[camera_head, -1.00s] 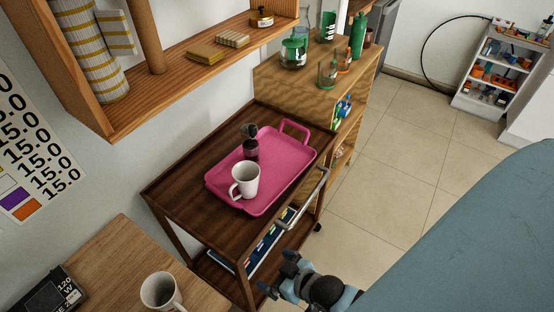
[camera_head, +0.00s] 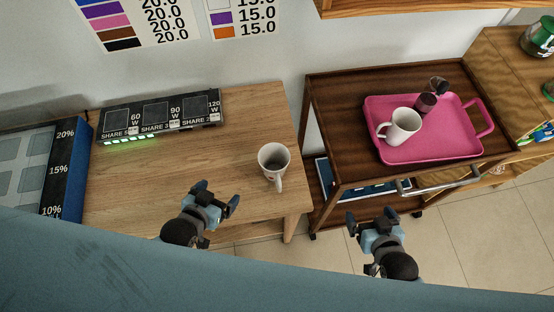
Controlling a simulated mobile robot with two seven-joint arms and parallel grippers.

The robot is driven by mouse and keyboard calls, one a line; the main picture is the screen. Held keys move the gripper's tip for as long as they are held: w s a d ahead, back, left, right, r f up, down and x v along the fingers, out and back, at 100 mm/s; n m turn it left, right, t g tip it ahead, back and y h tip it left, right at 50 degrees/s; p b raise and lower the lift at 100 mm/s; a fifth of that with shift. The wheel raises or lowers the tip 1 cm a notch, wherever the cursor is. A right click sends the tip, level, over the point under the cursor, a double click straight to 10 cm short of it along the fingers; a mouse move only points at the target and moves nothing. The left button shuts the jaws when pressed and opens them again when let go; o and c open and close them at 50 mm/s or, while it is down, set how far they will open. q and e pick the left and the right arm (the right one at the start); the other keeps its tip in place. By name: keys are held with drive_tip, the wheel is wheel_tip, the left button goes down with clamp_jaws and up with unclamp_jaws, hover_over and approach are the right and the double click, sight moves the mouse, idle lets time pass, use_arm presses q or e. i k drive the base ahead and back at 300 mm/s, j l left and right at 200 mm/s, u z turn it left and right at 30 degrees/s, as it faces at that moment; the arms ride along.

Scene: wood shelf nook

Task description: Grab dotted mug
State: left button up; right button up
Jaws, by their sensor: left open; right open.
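A white mug (camera_head: 268,172) stands upright on the light wood table near its right front corner, its handle toward me. Faint small marks show on its side, too small to tell if they are dots. My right gripper (camera_head: 371,220) is open and empty in front of the dark cart.
The light wood table (camera_head: 235,129) is mostly clear, with a black display box (camera_head: 160,115) at its back.

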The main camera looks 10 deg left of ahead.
sight(275, 158)
drive_tip(key=k+j+u, duration=0.1)
drive_tip(key=k+u, duration=0.25)
drive_tip(key=k+j+u, duration=0.2)
drive_tip(key=u, duration=0.2)
drive_tip(key=k+j+u, duration=0.35)
drive_tip(key=i+l, duration=0.1)
